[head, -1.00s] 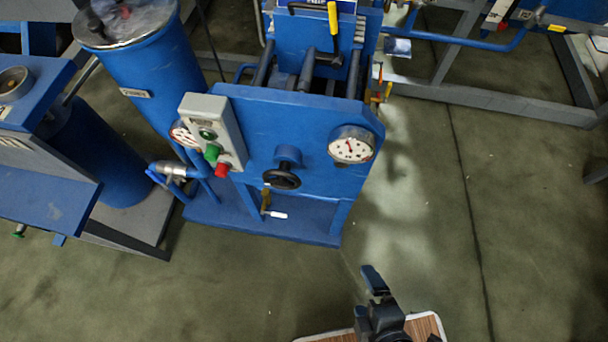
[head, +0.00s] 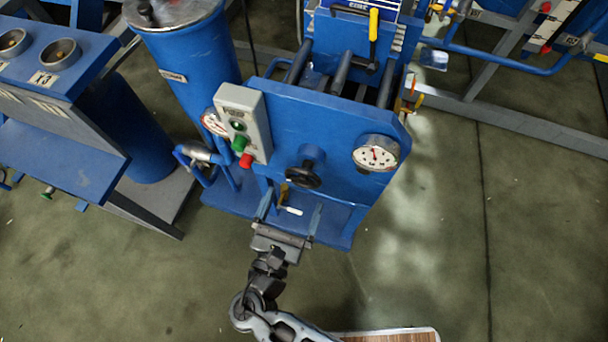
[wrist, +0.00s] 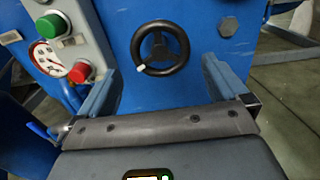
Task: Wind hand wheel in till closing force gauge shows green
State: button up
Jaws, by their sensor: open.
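The black hand wheel (head: 304,175) sits on the front of the blue press frame (head: 335,140). In the wrist view the hand wheel (wrist: 160,47) faces me, with a white mark at its lower left rim. The round white gauge (head: 375,154) is right of the wheel; its red needle points roughly upward, and I cannot make out a green zone. My gripper (head: 290,208) is open and empty, in front of and below the wheel. In the wrist view my gripper's fingers (wrist: 153,85) stand wide apart on either side of the wheel, short of it and not touching.
A grey control box (head: 243,122) with green and red buttons stands left of the wheel, with another gauge (head: 213,122) behind it. A white-tipped valve lever (head: 291,210) is below the wheel. A blue tank (head: 190,70) stands at left. Floor at right is clear.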

aim_at(302, 182)
jog(key=x, duration=0.6)
jog(key=shift+w+d+p, duration=0.15)
jog(key=shift+w+p, duration=0.15)
jog(key=shift+w, duration=0.1)
jog(key=shift+c, duration=0.2)
jog(key=c, duration=0.7)
jog(key=shift+o, duration=0.2)
jog(key=shift+f+m+b, duration=0.1)
jog(key=shift+m+b, duration=0.45)
jog(key=shift+m, duration=0.25)
jog(key=o, duration=0.7)
